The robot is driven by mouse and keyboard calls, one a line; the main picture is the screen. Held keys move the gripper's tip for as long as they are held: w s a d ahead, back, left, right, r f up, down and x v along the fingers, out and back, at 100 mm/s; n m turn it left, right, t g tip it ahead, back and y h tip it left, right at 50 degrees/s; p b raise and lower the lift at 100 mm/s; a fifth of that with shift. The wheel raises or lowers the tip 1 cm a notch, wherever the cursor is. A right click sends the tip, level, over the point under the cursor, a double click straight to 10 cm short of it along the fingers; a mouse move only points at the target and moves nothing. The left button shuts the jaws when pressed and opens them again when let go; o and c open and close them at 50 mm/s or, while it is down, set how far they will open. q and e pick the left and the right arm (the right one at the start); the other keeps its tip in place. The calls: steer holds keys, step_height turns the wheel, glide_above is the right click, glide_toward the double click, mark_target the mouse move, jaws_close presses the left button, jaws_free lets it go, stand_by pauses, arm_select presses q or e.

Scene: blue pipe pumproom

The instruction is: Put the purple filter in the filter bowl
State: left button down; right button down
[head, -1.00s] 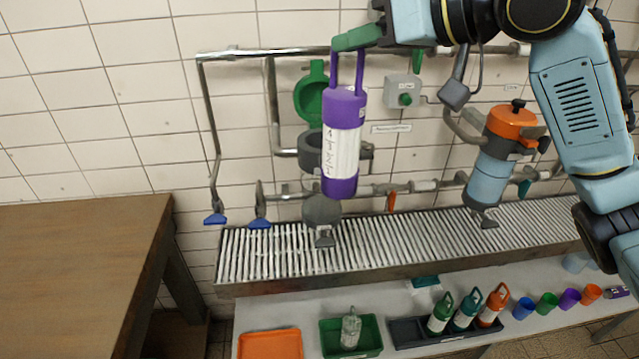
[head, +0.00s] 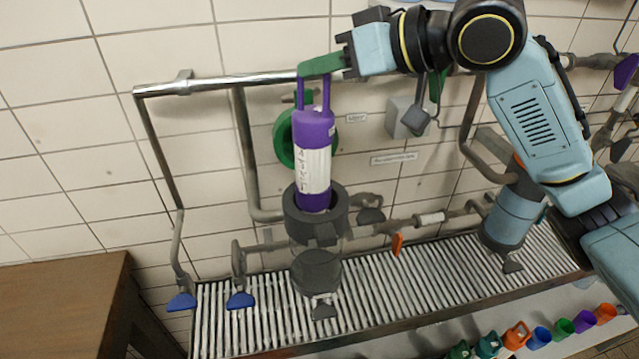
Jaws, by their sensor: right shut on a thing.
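The purple filter (head: 312,127) is a purple cylinder with a white label and a tall loop handle. My right gripper (head: 322,67) is shut on the top of that handle and holds the filter nearly upright, with a slight tilt. The filter bowl (head: 316,262) has a dark grey collar and a see-through lower part, and stands over the slatted rack. The filter's lower end is at the collar's opening and its tip is hidden by the front rim. I cannot tell how deep it sits. My left gripper is out of view.
A round green lid (head: 285,140) is on the wall behind the filter. A chrome pipe (head: 225,84) runs close behind the gripper. A closed blue housing (head: 508,215) stands to the right. Blue-handled valves (head: 181,301) are at the left, beside a wooden table (head: 62,305).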

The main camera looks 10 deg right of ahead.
mark_target(322, 191)
step_height(322, 191, down, 22)
steer(key=shift+w+r+b, duration=0.1)
steer(key=shift+r+b, duration=0.15)
steer(key=shift+b, duration=0.25)
steer(key=c, duration=2)
jaws_free()
steer(key=shift+f, duration=0.1)
steer(key=o, duration=0.5)
steer(key=shift+c, duration=0.2)
